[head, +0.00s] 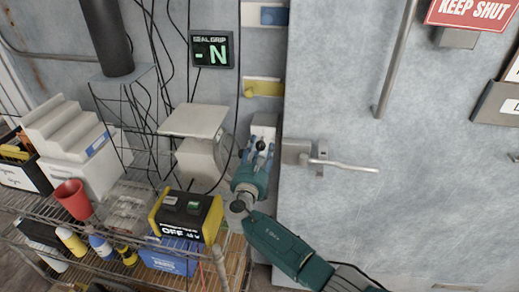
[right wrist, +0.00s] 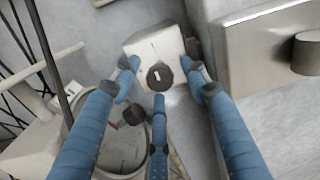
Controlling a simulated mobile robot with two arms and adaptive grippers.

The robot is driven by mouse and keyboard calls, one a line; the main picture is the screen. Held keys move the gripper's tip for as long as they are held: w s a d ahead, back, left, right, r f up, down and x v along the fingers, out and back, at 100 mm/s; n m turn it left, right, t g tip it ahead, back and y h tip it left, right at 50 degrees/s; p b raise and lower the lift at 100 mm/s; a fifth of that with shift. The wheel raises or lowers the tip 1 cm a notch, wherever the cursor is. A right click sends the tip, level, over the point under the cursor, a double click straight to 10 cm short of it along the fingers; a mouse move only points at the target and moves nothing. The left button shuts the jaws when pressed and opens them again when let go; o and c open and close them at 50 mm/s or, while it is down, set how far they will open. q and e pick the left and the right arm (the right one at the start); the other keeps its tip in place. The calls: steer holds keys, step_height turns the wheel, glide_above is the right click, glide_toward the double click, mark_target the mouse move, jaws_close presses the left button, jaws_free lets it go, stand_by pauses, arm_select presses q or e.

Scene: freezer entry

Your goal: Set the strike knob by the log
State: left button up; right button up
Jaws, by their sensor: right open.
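The black round knob (right wrist: 160,76) with a pale mark across it sits on a cream box. In the head view this box (head: 264,121) is on the frame left of the door handle, and the knob is largely hidden by my right gripper (head: 258,152). In the right wrist view my right gripper (right wrist: 160,85) is open, its blue fingertips spread left, right and below the knob; I cannot tell whether they touch it. A clipboard-like panel (head: 497,104) is cut off at the right edge; I cannot read it as a log. My left gripper is not in view.
The grey door with its lever handle (head: 340,166) stands right of the knob. A display (head: 211,50) reads "SEAL GRIP -N". Hanging cables and a pale box (head: 194,121) are at left. A wire cart below holds a yellow-black unit (head: 185,216) and a red cup (head: 72,200).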

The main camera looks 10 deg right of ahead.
jaws_close()
steer(key=shift+f+m+b, duration=0.15)
steer(key=shift+m+b, duration=0.85)
steer(key=shift+b, duration=0.15)
steer(key=m+b, duration=1.1)
steer(key=shift+m, duration=0.4)
steer(key=shift+m+b, duration=2)
